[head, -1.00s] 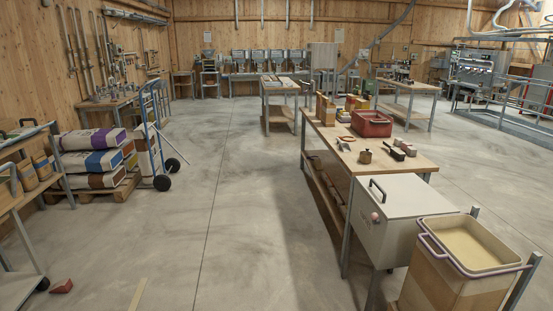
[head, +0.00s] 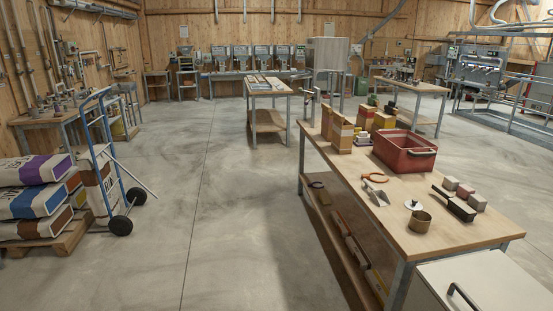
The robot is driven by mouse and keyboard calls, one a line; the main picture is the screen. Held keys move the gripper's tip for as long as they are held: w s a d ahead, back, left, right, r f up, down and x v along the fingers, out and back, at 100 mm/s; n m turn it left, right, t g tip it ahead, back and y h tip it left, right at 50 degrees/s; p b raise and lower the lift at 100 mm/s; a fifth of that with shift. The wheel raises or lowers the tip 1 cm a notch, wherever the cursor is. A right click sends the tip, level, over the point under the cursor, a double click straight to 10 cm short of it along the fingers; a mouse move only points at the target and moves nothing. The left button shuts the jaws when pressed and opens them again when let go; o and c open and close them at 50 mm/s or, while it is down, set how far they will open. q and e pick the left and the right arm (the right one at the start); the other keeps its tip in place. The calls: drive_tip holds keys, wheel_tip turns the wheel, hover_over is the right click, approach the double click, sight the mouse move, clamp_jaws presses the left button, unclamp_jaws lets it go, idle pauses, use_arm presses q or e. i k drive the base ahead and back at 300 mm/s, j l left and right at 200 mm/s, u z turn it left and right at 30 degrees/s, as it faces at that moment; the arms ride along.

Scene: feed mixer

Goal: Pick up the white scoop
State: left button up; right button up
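A small pale grey-white item (head: 378,197) that looks like a scoop lies on the long wooden workbench (head: 350,172), near its left edge. An orange-red looped item (head: 375,178) lies just behind it. A small white round piece with a knob (head: 413,204) lies to its right. At this distance I cannot tell for sure which piece is the white scoop. Neither of my grippers is in view.
On the bench stand a red crate (head: 405,150), a brown cup (head: 420,222), a black tray (head: 454,207) and several bags. A white lidded bin (head: 488,289) stands at the near end. A blue hand truck (head: 110,170) is left. The floor left of the bench is clear.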

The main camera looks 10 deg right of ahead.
sight(379, 196)
drive_tip(key=i+z, duration=0.1)
drive_tip(key=i, duration=0.55)
drive_tip(key=i+j+z, duration=0.1)
drive_tip(key=i, duration=0.5)
drive_tip(key=i+j+z, duration=0.1)
drive_tip(key=i, duration=0.5)
